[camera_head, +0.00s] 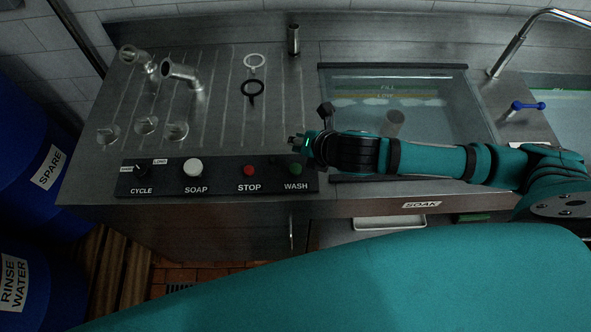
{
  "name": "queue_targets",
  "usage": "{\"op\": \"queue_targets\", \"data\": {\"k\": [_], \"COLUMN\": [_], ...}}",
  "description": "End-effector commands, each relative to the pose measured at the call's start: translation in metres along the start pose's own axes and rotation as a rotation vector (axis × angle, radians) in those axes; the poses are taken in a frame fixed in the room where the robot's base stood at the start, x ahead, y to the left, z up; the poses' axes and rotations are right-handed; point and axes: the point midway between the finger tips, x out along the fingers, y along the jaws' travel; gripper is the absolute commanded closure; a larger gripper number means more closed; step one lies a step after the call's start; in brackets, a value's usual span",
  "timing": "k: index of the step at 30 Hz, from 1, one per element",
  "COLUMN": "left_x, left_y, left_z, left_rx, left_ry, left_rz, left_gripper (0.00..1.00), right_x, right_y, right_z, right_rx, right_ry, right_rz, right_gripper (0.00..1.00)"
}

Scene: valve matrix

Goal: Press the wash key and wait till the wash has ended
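The wash key (295,169) is a green round button at the right end of the black control panel (220,189), above the label WASH. My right gripper (298,146) comes in from the right and is just above and behind the wash key in the picture. I cannot tell whether it touches the key. Its fingers are dark and small here, so open or shut does not show. The red stop button (249,171), white soap knob (193,168) and black cycle knob (142,171) sit to the left. My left gripper is not in view.
A ribbed drainboard (222,120) behind the panel holds metal pipe fittings (183,74), a white ring (254,62) and a black ring (252,88). A water-filled basin (345,92) lies behind my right arm. A faucet (513,45) stands at right, blue drums (38,150) at left.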

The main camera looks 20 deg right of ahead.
Motion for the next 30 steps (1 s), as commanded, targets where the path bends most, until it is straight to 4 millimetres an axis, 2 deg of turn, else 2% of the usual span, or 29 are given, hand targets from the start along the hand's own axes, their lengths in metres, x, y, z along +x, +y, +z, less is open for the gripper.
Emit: {"op": "queue_targets", "data": {"k": [1, 9, 16, 30], "left_x": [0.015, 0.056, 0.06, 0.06], "left_y": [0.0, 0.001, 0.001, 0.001], "left_z": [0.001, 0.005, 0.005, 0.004], "left_rx": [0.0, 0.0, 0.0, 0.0], "left_ry": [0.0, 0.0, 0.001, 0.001], "left_rz": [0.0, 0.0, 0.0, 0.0], "left_gripper": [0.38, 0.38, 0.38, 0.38], "right_x": [0.01, 0.033, 0.044, 0.045], "right_y": [-0.007, -0.024, -0.033, -0.033], "right_z": [-0.007, -0.023, -0.032, -0.033], "right_rx": [0.0, -0.001, 0.0, 0.0], "right_ry": [-0.001, -0.002, 0.0, -0.001], "right_rz": [0.0, 0.001, -0.001, 0.0], "right_gripper": [1.0, 1.0, 1.0, 1.0]}}
